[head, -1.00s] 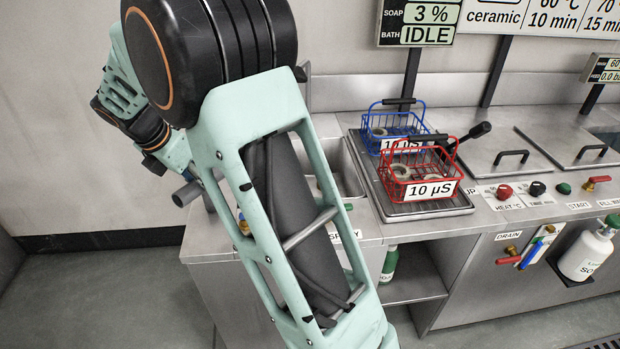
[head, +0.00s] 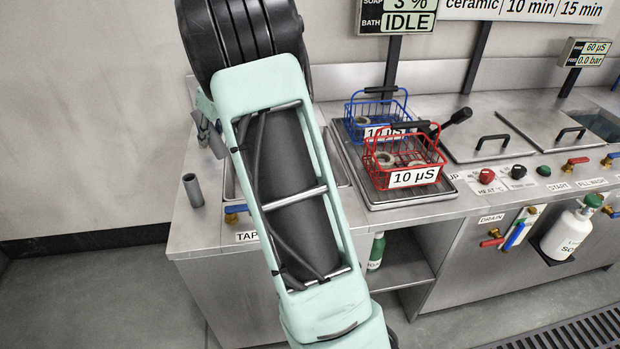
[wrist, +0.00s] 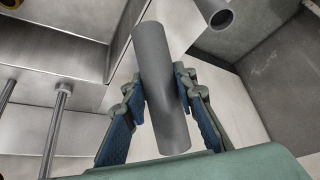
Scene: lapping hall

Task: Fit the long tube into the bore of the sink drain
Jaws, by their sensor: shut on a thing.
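My gripper (wrist: 163,100) is shut on a plain grey tube (wrist: 152,60) in the wrist view, one finger on each side, with tube showing beyond both sides of the grip. In the head view my own arm hides most of the gripper. A second grey tube (wrist: 216,12) with an open, hollow end is at the top of the wrist view, apart from the held one. A grey tube (head: 193,190) with an open top shows at the counter's left end in the head view. The sink (head: 338,160) is largely behind my arm; its drain bore cannot be made out.
A blue basket (head: 348,112) and a red basket (head: 440,160) stand on a tray (head: 385,206) right of the sink. A blue-handled tap (head: 236,209) is at the counter's front. Lidded tanks (head: 478,138) lie further right. Floor is clear at left.

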